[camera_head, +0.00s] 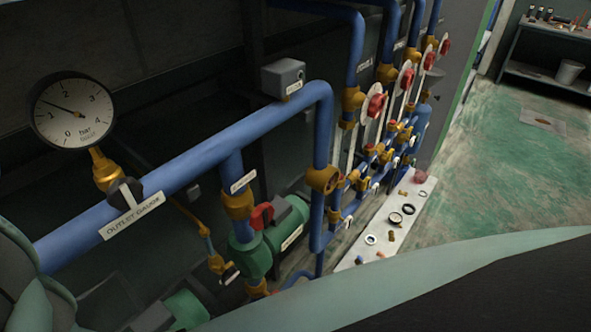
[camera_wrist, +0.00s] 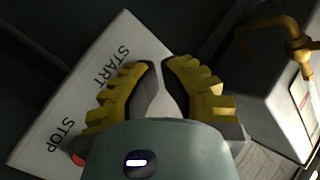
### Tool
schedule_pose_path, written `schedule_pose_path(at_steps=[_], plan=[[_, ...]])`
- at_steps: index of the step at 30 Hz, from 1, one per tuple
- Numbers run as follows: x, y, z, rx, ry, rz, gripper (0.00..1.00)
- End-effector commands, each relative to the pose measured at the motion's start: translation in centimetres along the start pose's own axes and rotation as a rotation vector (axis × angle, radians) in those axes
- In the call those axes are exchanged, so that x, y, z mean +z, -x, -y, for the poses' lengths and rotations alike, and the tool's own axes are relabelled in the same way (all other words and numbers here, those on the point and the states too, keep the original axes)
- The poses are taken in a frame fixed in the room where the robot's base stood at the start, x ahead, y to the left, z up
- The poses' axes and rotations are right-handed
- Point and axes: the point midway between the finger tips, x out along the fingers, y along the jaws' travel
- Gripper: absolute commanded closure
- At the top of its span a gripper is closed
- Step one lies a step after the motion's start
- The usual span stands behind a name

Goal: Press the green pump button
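In the wrist view a pale panel (camera_wrist: 108,45) carries the black words START and STOP. Part of a red button (camera_wrist: 78,159) shows near STOP, at the edge of my gripper's left finger. No green button shows; the area beside START is partly covered by my gripper. My gripper (camera_wrist: 161,68) has yellow fingers with dark pads, in front of the panel. A narrow gap remains between the fingertips and nothing is held. Contact with the panel cannot be told. In the head view a green pump (camera_head: 289,226) sits low behind blue pipes; my gripper is not identifiable there.
A pressure gauge (camera_head: 73,111) stands above the blue outlet pipe (camera_head: 190,168). Red-handled valves (camera_head: 376,105) line the pipes to the right. A white mat (camera_head: 385,232) with small parts lies on the floor. The green floor (camera_head: 510,165) is mostly clear at right. A brass fitting (camera_wrist: 275,33) is near my gripper's right.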

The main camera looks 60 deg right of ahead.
Motion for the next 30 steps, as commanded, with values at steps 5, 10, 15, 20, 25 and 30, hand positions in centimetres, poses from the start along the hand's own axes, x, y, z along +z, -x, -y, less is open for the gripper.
schedule_pose_path(at_steps=[5,10,15,20,25,30], plan=[[-0.16,-0.15,-0.19,0.003,0.0,-0.003,1.0],[-0.27,-0.32,-0.27,0.003,0.0,-0.003,1.0],[-0.36,-0.48,-0.35,0.003,0.0,-0.004,1.0],[-0.45,-0.63,-0.43,0.003,0.0,-0.004,1.0],[-0.55,-0.79,-0.53,0.003,0.0,-0.004,1.0],[-0.63,-0.91,-0.6,0.003,0.0,-0.004,1.0]])
